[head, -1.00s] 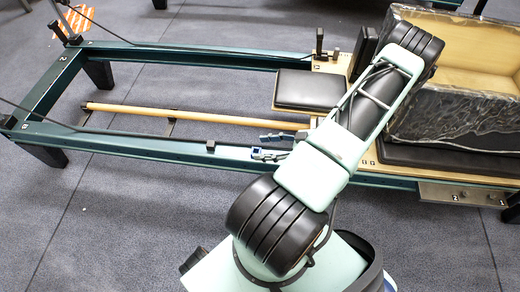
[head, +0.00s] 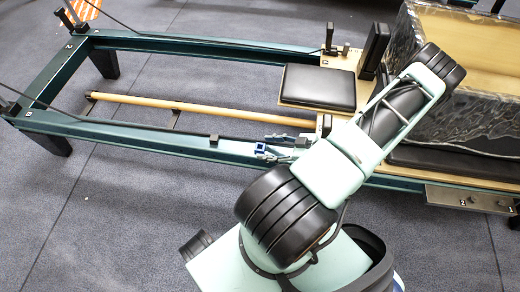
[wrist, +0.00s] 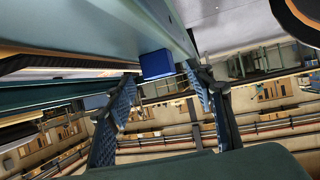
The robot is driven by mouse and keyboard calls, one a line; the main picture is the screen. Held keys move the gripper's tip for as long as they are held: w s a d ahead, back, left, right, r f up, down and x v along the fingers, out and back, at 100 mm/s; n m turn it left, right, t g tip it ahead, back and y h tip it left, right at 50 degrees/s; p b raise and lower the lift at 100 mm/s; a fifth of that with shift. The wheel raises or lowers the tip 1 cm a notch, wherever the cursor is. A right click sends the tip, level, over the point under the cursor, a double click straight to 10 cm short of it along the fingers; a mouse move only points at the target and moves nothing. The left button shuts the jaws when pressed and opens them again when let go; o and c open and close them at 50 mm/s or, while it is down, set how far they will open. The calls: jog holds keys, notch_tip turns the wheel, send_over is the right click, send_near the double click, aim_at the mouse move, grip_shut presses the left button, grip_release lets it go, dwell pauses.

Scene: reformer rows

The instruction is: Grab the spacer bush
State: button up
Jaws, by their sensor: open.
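A small blue block with a pale opening, which I take to be the spacer bush (head: 260,148), sits at the near teal rail of the reformer frame (head: 170,143). In the wrist view the blue bush (wrist: 156,65) shows a plain blue face against the rail.
A small black block (head: 214,140) sits on the same rail to the left. A wooden bar (head: 200,110) lies inside the frame. A black pad (head: 318,87) and a large open box (head: 450,125) stand to the right. The grey floor in front is clear.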

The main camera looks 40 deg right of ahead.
aim_at(257, 147)
jog(key=x, duration=0.3)
jog(key=shift+w+a+f+b, duration=0.1)
jog(key=shift+w+a+b, duration=0.1)
jog(key=shift+b, duration=0.2)
jog(key=c, duration=1.1)
